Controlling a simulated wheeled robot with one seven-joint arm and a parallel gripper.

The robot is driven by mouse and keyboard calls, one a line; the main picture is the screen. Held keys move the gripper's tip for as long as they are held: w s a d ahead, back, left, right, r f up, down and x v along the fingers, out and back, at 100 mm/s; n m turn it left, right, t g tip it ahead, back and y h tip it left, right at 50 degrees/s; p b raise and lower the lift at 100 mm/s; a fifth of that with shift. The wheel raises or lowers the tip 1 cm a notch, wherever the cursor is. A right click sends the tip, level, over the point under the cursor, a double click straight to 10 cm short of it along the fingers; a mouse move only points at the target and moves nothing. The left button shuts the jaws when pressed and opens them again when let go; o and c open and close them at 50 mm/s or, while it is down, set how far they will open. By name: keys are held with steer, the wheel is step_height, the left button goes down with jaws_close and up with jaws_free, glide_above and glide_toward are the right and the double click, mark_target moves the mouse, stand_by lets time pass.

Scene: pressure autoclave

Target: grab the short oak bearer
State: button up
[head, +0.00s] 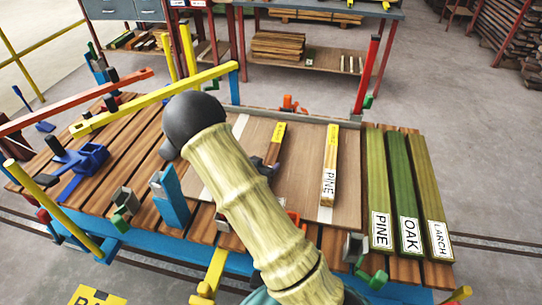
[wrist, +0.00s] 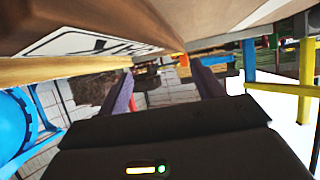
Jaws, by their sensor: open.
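Two short bearers lie on the pale board of the slatted bench in the head view. One is darker brown with a yellow upper end (head: 275,145); its label is too small to read, and my arm partly covers it, so I cannot tell if it is the oak one. The other is a pale bearer labelled PINE (head: 330,165). My gripper (wrist: 163,78) shows in the wrist view, open, with two purple fingers apart and nothing clearly between them. A brown wooden surface with a white label (wrist: 95,42) is close above the left finger; its lettering is unreadable.
Long green boards labelled PINE (head: 378,185), OAK (head: 404,190) and LARCH (head: 430,195) lie at the bench's right. A yellow bar (head: 150,98), a red post (head: 367,75) and blue clamps (head: 90,155) rise around the bench. A second bench (head: 320,15) stands behind.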

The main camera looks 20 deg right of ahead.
mark_target(272, 155)
steer(key=shift+x, duration=1.15)
steer(key=shift+w+d+f, duration=0.15)
steer(key=shift+w+d, duration=0.1)
steer(key=x, duration=0.4)
steer(key=shift+w, duration=0.35)
steer(key=c, duration=1.4)
